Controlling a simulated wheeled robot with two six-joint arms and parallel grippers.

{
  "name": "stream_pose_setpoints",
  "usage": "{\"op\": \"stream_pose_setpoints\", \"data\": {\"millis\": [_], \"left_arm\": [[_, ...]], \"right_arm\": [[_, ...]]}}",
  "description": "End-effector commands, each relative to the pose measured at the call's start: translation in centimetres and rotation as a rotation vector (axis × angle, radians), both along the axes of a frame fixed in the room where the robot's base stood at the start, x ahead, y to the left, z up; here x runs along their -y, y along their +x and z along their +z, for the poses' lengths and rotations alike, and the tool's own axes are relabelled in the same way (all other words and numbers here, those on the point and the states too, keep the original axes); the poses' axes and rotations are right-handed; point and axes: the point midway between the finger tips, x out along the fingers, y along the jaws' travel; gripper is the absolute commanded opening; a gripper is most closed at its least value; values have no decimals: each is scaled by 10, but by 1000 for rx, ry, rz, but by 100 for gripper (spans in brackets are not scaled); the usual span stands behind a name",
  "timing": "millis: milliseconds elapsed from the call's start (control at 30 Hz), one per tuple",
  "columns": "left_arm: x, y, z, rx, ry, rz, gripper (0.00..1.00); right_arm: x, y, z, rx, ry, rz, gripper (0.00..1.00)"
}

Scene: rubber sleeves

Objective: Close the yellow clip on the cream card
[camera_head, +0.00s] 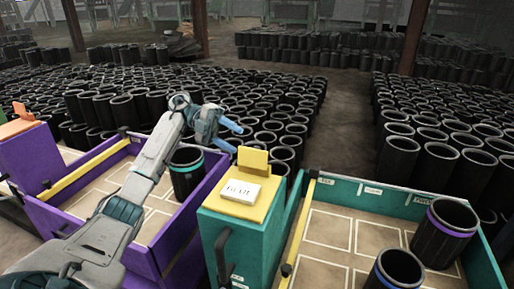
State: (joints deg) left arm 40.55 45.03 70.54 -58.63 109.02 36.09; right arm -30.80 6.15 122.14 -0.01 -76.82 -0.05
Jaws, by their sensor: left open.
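The yellow clip (253,160) stands raised at the back edge of a yellow plate on top of the teal cabinet. The cream card (240,190) lies flat on the plate in front of the clip, with dark lettering on it. The clip's flap is tilted up, away from the card. My left gripper (238,139) has blue fingers and is open and empty, a little above and to the left of the clip. It appears not to touch the clip. My right gripper is not in view.
A purple-walled bin (168,253) on the left holds a black sleeve with a teal band (186,178). A teal-walled bin (395,197) on the right holds two black sleeves. An orange clip (22,112) is at the far left. Many black sleeves stand behind.

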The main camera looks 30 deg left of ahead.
Motion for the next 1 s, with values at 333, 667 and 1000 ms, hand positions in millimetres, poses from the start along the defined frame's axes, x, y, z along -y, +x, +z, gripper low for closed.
{"op": "stream_pose_setpoints", "data": {"millis": [333,667,1000], "left_arm": [[63,0,-13,0,-1,-2,46],[79,0,-18,1,-1,0,46],[78,0,-18,0,-1,0,11]], "right_arm": [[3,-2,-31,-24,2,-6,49],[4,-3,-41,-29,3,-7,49],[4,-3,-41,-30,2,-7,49]]}}
